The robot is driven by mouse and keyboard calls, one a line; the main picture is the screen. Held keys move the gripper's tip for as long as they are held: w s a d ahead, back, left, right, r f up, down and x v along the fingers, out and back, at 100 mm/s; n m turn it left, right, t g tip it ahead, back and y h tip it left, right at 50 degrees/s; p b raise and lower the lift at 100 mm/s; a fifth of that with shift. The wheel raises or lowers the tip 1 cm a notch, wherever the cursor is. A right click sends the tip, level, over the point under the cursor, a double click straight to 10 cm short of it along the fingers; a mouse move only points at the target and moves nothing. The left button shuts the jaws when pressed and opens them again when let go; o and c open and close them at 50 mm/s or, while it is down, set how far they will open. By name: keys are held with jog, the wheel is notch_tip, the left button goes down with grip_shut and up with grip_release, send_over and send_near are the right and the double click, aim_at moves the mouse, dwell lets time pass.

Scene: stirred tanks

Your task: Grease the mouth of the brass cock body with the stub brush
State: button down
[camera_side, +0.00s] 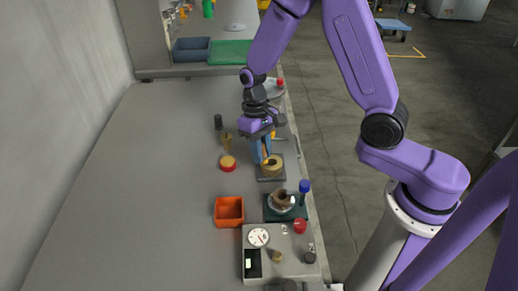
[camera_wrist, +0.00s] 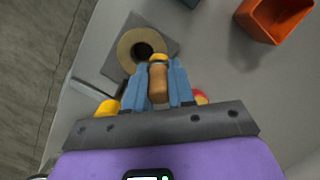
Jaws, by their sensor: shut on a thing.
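The brass cock body (camera_side: 276,168) stands on a dark square plate (camera_side: 264,179) near the bench's right edge. In the wrist view it is a tan ring (camera_wrist: 126,46) with a dark round mouth facing up. My gripper (camera_side: 263,157) has its blue fingers shut on the stub brush (camera_wrist: 158,84), whose brown handle is upright between them. The brush's yellowish end (camera_wrist: 158,58) overlaps the near rim of the body in the wrist view, beside the dark mouth. I cannot tell whether it touches. In the side view the fingers hide most of the brush.
A red and yellow round tin (camera_side: 228,164) and a brass plug-like piece (camera_side: 227,142) stand to the left. An orange bin (camera_side: 229,212), a green-based fixture (camera_side: 270,213) and a gauge box (camera_side: 285,252) are nearer the camera. The bench's left side is clear.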

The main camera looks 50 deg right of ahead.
jog(key=shift+d, duration=0.3)
jog(key=shift+w, duration=0.3)
jog(key=shift+w+a, duration=0.15)
jog(key=shift+a, duration=0.05)
jog(key=shift+a+f, duration=0.1)
jog(key=shift+a, duration=0.15)
jog(key=shift+s, duration=0.35)
jog(key=shift+s+d, duration=0.1)
jog(key=shift+d, duration=0.15)
jog(key=shift+w+d, duration=0.25)
jog(key=shift+w+a, duration=0.2)
jog(key=shift+w, duration=0.05)
jog(key=shift+s+a, duration=0.2)
jog(key=shift+a, duration=0.1)
jog(key=shift+s+d, duration=0.2)
jog(key=shift+s, duration=0.1)
jog(key=shift+w+d, duration=0.1)
jog(key=shift+d, duration=0.1)
jog(key=shift+w+a, duration=0.15)
jog(key=shift+a, duration=0.05)
